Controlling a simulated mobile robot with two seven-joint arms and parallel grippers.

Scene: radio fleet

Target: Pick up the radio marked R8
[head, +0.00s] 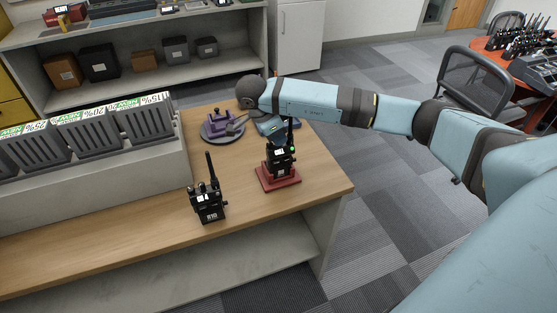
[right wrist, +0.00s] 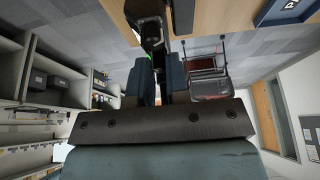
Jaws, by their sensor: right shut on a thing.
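A black radio (head: 281,160) with a small green light stands upright at a dark red charging base (head: 277,179) on the wooden counter; its label is too small to read. My right gripper (head: 284,138) reaches it from behind and is shut on its upper part. In the right wrist view the dark radio (right wrist: 151,28) shows between the two fingers (right wrist: 158,84). I cannot tell whether it is seated in the base or just above it. Another black radio (head: 207,204), labelled R10, stands on the counter to the left. My left gripper is not in view.
A purple item on a round grey plate (head: 222,131) sits behind the red base. The counter's front right (head: 322,187) is clear. A mesh chair (head: 476,84) stands far right.

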